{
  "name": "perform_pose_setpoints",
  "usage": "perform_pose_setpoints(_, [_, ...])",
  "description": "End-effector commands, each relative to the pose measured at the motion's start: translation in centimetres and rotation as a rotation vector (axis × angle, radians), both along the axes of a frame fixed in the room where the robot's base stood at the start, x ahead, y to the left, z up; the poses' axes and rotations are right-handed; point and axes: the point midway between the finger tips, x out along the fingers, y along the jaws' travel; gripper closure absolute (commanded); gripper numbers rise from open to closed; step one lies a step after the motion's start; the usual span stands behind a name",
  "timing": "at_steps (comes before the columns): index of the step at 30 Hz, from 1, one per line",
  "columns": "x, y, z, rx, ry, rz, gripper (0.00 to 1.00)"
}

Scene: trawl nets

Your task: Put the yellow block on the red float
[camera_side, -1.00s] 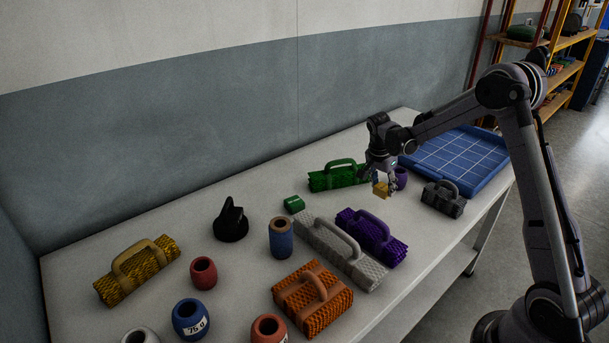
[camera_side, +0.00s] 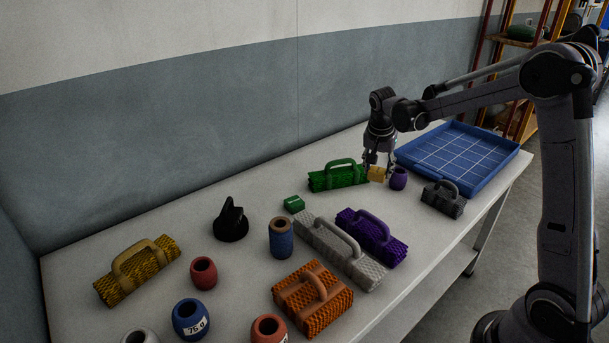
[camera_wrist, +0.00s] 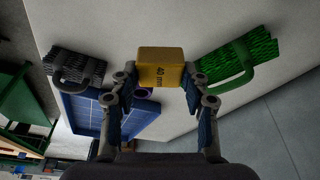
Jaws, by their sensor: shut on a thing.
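The yellow block (camera_side: 378,174) is between the fingers of my gripper (camera_side: 377,167), which is shut on it. It sits between the green net bundle and the purple float in the side view. I cannot tell how high the block is over the table. The red float (camera_side: 203,273) stands upright at the left front of the table, far from my gripper. An orange-red float (camera_side: 269,331) stands nearer the camera.
The green net bundle (camera_side: 338,177) and purple float (camera_side: 398,179) flank the block closely. A blue tray (camera_side: 465,155) lies behind at right. Grey (camera_side: 340,248), purple (camera_side: 371,237) and orange (camera_side: 313,298) bundles, a blue float (camera_side: 281,239) and a black piece (camera_side: 231,221) stand between.

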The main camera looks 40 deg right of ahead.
Motion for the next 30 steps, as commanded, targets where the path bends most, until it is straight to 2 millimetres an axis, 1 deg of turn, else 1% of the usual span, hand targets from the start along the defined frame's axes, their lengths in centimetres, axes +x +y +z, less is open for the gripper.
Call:
perform_pose_setpoints(1, [1.4,2.3,0.3,0.001,0.000,0.076,0.86])
perform_pose_setpoints(2, [2.1,3.6,0.5,0.002,0.000,0.117,0.86])
perform_pose_setpoints(3, [3.0,5.2,0.7,0.003,0.000,0.172,0.86])
perform_pose_setpoints(5, [4.2,7.7,1.1,0.004,0.001,0.255,0.86])
perform_pose_setpoints(6, [4.9,9.5,1.3,0.004,0.002,0.310,0.86])
perform_pose_setpoints(8, [5.9,12.1,1.7,0.005,0.001,0.390,0.86])
perform_pose_setpoints(9, [6.5,13.8,1.9,0.005,0.000,0.445,0.86])
perform_pose_setpoints(14, [8.1,21.1,2.9,0.003,0.000,0.656,0.86])
perform_pose_setpoints(15, [8.3,22.9,3.1,0.003,-0.001,0.708,0.86])
perform_pose_setpoints(17, [8.6,25.7,3.5,0.003,-0.003,0.786,0.86])
perform_pose_setpoints(18, [8.7,27.4,3.8,0.001,-0.004,0.835,0.86])
perform_pose_setpoints(21, [8.7,31.4,4.3,-0.001,-0.006,0.947,0.86])
perform_pose_setpoints(24, [8.4,34.6,4.8,-0.004,-0.008,1.036,0.86])
perform_pose_setpoints(25, [8.3,35.4,4.9,-0.003,-0.009,1.058,0.86])
perform_pose_setpoints(27, [8.2,36.9,5.1,-0.004,-0.011,1.099,0.86])
perform_pose_setpoints(30, [8.0,38.2,5.2,-0.006,-0.012,1.135,0.86])
